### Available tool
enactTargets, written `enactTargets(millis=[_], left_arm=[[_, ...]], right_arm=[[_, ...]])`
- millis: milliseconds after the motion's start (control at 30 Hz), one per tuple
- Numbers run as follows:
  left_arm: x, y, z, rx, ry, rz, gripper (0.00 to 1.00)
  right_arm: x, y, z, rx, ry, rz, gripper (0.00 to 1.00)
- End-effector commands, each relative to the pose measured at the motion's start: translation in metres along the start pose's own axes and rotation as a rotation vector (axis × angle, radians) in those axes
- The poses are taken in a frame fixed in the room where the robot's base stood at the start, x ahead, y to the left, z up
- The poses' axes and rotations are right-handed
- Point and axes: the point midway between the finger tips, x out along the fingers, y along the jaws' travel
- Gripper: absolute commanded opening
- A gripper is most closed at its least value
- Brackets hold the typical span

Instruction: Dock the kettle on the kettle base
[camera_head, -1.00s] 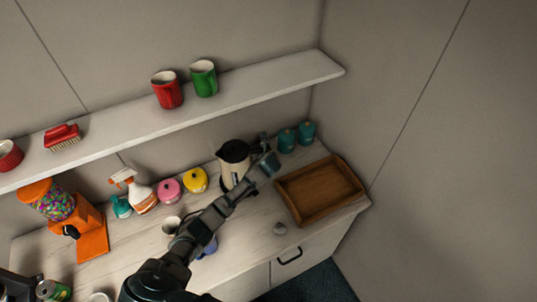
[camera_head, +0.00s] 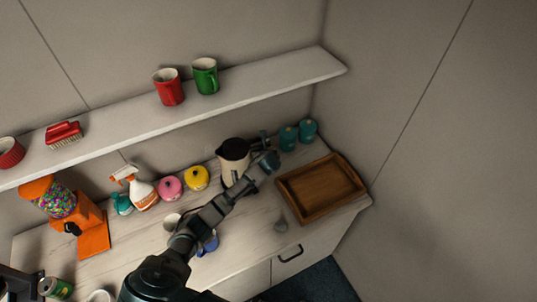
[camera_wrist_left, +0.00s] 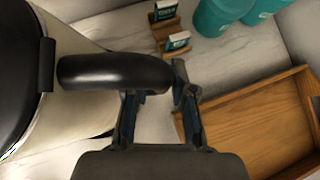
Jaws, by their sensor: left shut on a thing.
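The kettle (camera_head: 232,158) is cream with a black lid and a black handle. It stands upright on the counter near the wall, at least as far as the head view shows. In the left wrist view its black handle (camera_wrist_left: 115,72) reaches between the fingers of my left gripper (camera_wrist_left: 155,92), which is shut on it. In the head view my left gripper (camera_head: 262,158) is at the kettle's right side. I cannot make out the kettle base; the kettle's bottom is partly hidden by my arm. My right gripper is not in view.
A wooden tray (camera_head: 338,208) lies right of the kettle, with teal canisters (camera_head: 288,138) behind it. Yellow (camera_head: 197,178) and pink (camera_head: 170,188) pots and a spray bottle (camera_head: 141,190) stand to the left. The shelf (camera_head: 240,92) with mugs overhangs the back of the counter.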

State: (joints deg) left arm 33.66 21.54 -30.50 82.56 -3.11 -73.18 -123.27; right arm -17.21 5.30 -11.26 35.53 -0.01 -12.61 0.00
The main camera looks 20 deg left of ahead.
Motion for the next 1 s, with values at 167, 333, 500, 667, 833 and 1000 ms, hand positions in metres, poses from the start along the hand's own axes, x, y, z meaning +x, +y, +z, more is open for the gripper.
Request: enactTargets(millis=[167, 333, 500, 667, 833, 1000], left_arm=[[-0.003, 0.000, 0.005, 0.003, -0.010, 0.000, 0.00], [-0.003, -0.002, 0.004, 0.004, -0.010, 0.002, 0.00], [-0.004, -0.003, 0.004, 0.005, -0.011, 0.001, 0.00], [-0.003, -0.002, 0.005, 0.005, -0.011, 0.001, 0.00], [-0.003, -0.001, 0.005, 0.002, -0.010, -0.001, 0.00], [-0.002, -0.001, 0.005, 0.002, -0.010, -0.001, 0.00]], right_arm=[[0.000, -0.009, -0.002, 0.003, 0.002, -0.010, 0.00], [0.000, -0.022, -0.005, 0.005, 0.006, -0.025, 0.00], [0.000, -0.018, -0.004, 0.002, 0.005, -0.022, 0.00], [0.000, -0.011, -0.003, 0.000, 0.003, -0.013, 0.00], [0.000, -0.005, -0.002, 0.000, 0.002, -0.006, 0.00], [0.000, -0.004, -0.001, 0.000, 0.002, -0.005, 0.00]])
